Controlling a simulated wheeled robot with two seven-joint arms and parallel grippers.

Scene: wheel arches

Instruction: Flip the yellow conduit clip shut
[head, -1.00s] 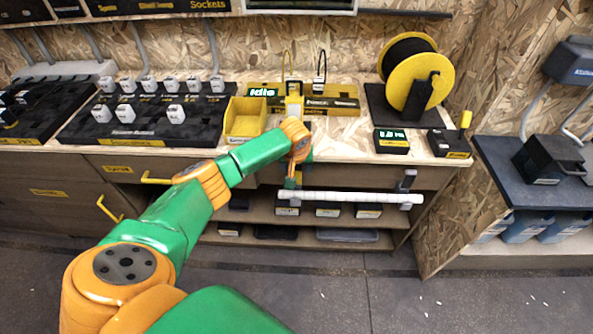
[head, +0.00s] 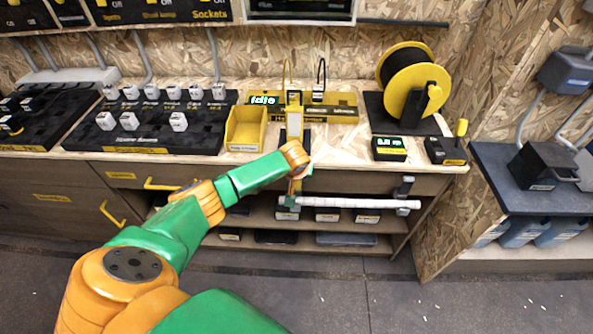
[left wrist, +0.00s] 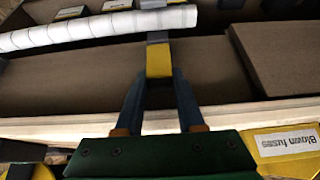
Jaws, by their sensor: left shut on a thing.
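The yellow conduit clip (left wrist: 159,60) shows in the left wrist view, between the tips of my left gripper (left wrist: 160,84), which is shut on its yellow part. A grey piece (left wrist: 157,38) shows just beyond the yellow. The white ribbed conduit (left wrist: 95,30) runs across the upper left there, with its end close to the clip. In the head view the conduit (head: 350,203) lies level in front of the bench. The clip is small and partly hidden by my left gripper (head: 296,184) at the conduit's left end. My right gripper is out of view.
A grey clip (head: 403,187) stands at the conduit's right end. The bench edge (head: 380,166) is just above, with a shelf (head: 340,227) of boxes below. A yellow bin (head: 246,130) and a cable reel (head: 412,85) stand on the bench.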

